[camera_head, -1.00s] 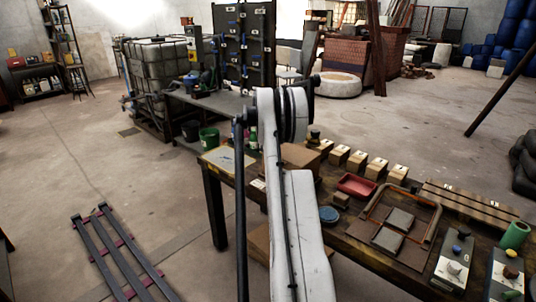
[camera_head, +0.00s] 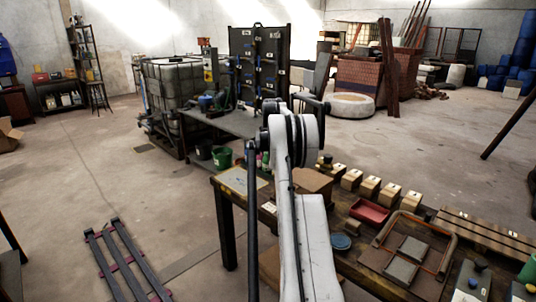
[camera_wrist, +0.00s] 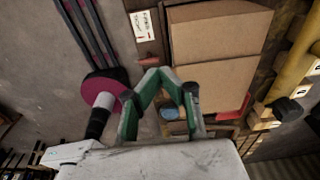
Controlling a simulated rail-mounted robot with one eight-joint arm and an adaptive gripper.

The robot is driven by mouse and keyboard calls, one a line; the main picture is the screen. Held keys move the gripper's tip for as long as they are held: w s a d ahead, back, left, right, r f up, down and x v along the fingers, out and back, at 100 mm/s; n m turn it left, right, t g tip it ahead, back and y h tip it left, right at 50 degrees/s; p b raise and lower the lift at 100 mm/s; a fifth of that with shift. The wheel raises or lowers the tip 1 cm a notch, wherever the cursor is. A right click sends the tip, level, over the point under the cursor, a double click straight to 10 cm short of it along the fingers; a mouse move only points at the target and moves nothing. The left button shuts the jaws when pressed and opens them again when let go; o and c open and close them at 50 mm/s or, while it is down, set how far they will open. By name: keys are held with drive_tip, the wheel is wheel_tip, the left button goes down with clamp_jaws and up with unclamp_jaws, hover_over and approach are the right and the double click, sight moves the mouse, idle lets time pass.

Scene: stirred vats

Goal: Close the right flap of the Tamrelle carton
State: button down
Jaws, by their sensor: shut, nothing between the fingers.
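A brown carton (camera_wrist: 215,85) fills the upper middle of the wrist view, with a seam running across between two flat brown panels. Its name cannot be read, and I cannot tell from here which panel is the right flap or how far it is folded. In the head view the carton (camera_head: 313,182) sits on the workbench, partly hidden by my arm. My gripper (camera_wrist: 160,75) shows in the wrist view with green fingers, shut and empty, at the left of the carton's near edge. I cannot tell whether it touches. The gripper is hidden in the head view.
The workbench (camera_head: 228,200) also holds several small boxes (camera_head: 370,187), a red tray (camera_head: 369,212), a blue round dish (camera_head: 341,242) and grey pads in a frame (camera_head: 411,249). A white label (camera_wrist: 142,25) lies left of the carton. Dark rails (camera_head: 120,260) lie on open floor.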

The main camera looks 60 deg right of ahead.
drive_tip(key=w+d+r+p, duration=0.1)
drive_tip(key=w+r, duration=0.1)
drive_tip(key=w, duration=0.4)
drive_tip(key=shift+w, duration=0.2)
drive_tip(key=shift+d, duration=0.1)
